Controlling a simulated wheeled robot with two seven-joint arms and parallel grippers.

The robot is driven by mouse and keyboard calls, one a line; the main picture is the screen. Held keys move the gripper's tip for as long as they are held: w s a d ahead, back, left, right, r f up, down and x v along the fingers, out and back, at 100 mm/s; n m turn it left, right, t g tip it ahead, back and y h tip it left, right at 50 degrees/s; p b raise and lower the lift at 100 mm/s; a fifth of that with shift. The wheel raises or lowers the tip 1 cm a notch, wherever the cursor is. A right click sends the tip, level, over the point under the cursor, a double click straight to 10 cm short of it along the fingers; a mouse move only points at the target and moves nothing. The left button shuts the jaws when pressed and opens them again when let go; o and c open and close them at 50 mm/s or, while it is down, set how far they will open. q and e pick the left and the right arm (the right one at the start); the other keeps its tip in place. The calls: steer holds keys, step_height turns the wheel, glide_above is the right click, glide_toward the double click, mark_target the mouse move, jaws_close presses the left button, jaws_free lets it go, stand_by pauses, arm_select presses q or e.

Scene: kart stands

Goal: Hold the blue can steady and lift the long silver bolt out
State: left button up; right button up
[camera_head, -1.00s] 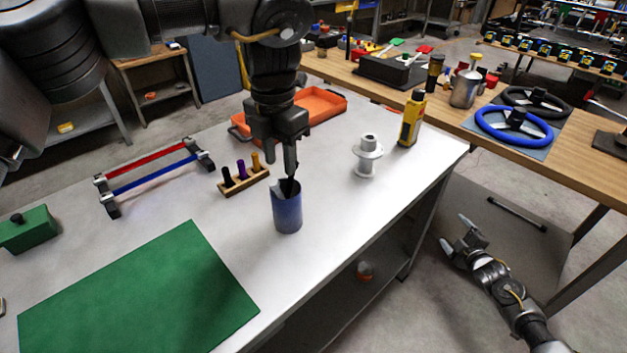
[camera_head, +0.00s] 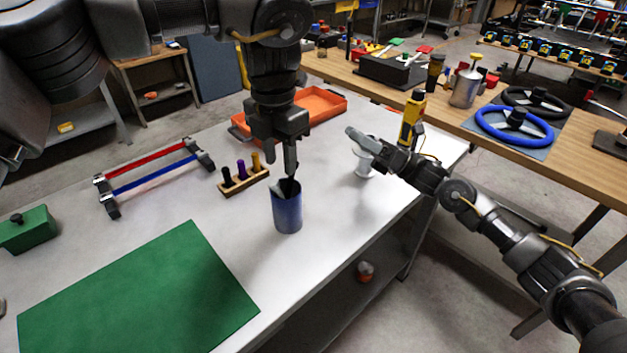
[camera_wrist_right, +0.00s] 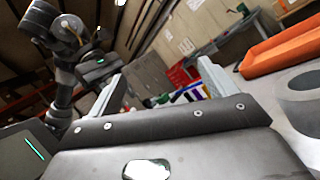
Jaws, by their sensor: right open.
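The blue can (camera_head: 288,213) stands upright on the pale table in the head view. A silver-grey shape and a dark shape show at its mouth; I cannot tell whether either is the long bolt. My left gripper (camera_head: 281,164) points down just above the can's mouth. Its fingertips are near the rim, and I cannot tell if they hold anything. My right gripper (camera_head: 363,145) is open over the table, right of the can and apart from it, in front of the white spool. In the right wrist view its two fingers (camera_wrist_right: 160,72) are spread with nothing between them.
The white spool (camera_head: 364,167) is partly hidden by my right gripper. A yellow bottle (camera_head: 411,118) stands behind it. A peg block (camera_head: 244,180) is left of the can, an orange tray (camera_head: 322,102) behind. A green mat (camera_head: 135,295) lies at front left.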

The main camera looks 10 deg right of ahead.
steer(key=s+a+f+n+g, duration=0.1)
steer(key=s+a+n+g, duration=0.35)
steer(key=a+n, duration=0.2)
steer(key=n+g+h, duration=0.3)
steer(key=n+g, duration=0.1)
glide_toward(280, 210)
steer(key=w+a+f, duration=0.2)
steer(key=w+f, duration=0.1)
steer(key=shift+a+f, duration=0.2)
steer(key=shift+a, duration=0.15)
steer(key=a, duration=0.6)
steer(key=shift+r, duration=0.2)
steer(key=shift+a, duration=0.7)
steer(key=c, duration=1.1)
